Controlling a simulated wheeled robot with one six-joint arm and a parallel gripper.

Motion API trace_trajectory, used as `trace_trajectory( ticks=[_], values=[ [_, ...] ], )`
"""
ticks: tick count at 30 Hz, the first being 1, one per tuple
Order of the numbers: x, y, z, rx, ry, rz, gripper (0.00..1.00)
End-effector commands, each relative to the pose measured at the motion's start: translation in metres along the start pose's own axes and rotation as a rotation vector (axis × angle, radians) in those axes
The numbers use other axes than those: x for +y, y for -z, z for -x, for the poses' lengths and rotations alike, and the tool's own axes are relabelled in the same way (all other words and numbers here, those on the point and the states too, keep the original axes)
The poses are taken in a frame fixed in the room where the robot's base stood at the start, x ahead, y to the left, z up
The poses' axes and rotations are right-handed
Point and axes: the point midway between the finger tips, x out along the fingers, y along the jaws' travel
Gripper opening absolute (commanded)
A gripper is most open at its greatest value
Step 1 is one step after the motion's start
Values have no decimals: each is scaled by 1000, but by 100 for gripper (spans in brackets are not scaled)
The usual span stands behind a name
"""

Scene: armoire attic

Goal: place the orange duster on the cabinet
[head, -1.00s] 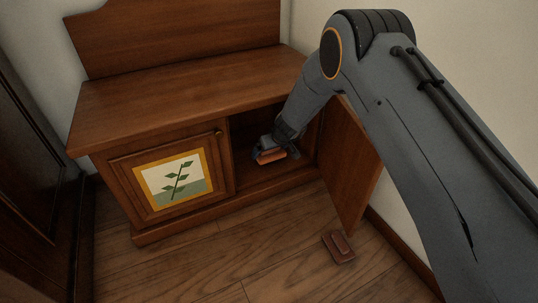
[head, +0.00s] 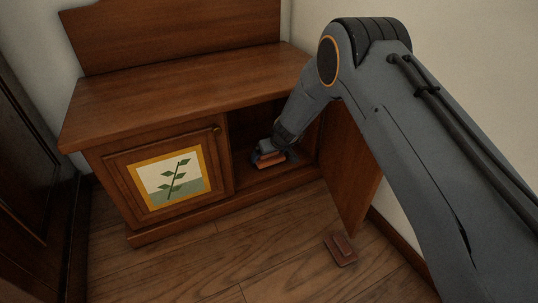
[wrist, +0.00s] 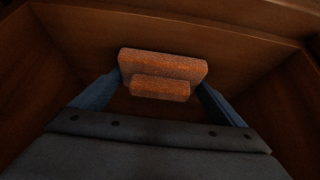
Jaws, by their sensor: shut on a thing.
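The wooden cabinet (head: 170,100) stands against the wall, with its right compartment open. My gripper (head: 270,157) reaches into that compartment and is shut on the orange duster (head: 267,162). In the wrist view the duster (wrist: 160,64) is a speckled orange block with a smaller block on it, between the two blue fingers of my gripper (wrist: 157,90). The compartment walls surround it. I cannot tell whether the duster touches the compartment floor. My arm hides part of the compartment.
The open right door (head: 350,170) stands out towards the front, close beside my arm. A reddish-brown block-shaped item (head: 340,249) lies on the floor near it. The shut left door (head: 170,178) bears a leaf picture. The cabinet top is bare.

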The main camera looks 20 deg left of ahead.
Motion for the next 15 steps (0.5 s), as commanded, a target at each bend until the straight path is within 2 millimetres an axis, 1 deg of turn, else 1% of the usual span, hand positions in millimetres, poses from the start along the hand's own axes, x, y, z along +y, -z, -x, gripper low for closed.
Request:
trace_trajectory(
  ticks=[6, 7, 8, 15],
  values=[
    [0, -2, -4, 0, 0, 0, 72],
    [0, -3, -4, 0, 0, 0, 95],
    [0, -2, -4, 0, 0, 0, 100],
    [0, -2, -4, 0, 0, 0, 100]
  ],
)
